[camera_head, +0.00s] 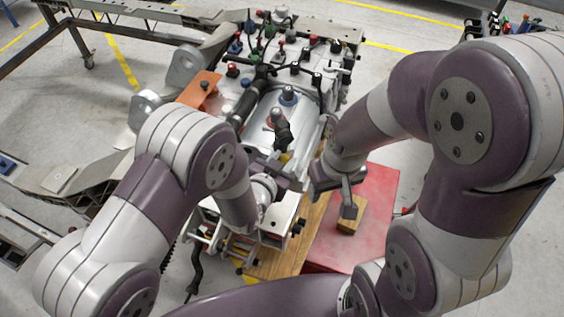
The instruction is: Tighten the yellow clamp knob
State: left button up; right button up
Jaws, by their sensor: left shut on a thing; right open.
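The yellow clamp knob (285,158) shows as a small patch of yellow near the middle of the fixture, mostly hidden by my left gripper. My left gripper (287,172) comes in from the left over the near end of the fixture and is shut on the knob, as far as the small view shows. My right gripper (333,202) is open, with its fingers pointing down to the right of the fixture's near end. One of its fingers overlaps a wooden block in the picture; I cannot tell whether they touch.
The metal chassis fixture (262,108) carries several red, green, blue and black knobs. A wooden block (354,222) sits on a red box (378,200) at right. A wooden plank (285,258) runs along the near side. An orange bracket (199,91) stands at the fixture's left.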

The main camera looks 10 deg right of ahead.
pick_arm(q)
jog(key=m+g+b, duration=0.1)
jog(key=m, duration=0.5)
jog(key=shift+h, duration=0.4)
jog(key=m+g+b, duration=0.1)
jog(key=m, duration=0.5)
jog(key=shift+w+b, duration=0.1)
jog(key=shift+b, duration=0.3)
jog(key=m+g+b, duration=0.1)
jog(key=m+b, duration=0.1)
jog(key=m, duration=0.2)
jog(key=shift+m, duration=0.3)
jog(key=shift+m+g+y+b, duration=0.6)
jog(key=shift+m+b, duration=0.95)
jog(key=shift+m, duration=0.85)
jog(key=shift+r, duration=0.1)
jog(key=o, duration=1.1)
jog(key=shift+c, duration=0.2)
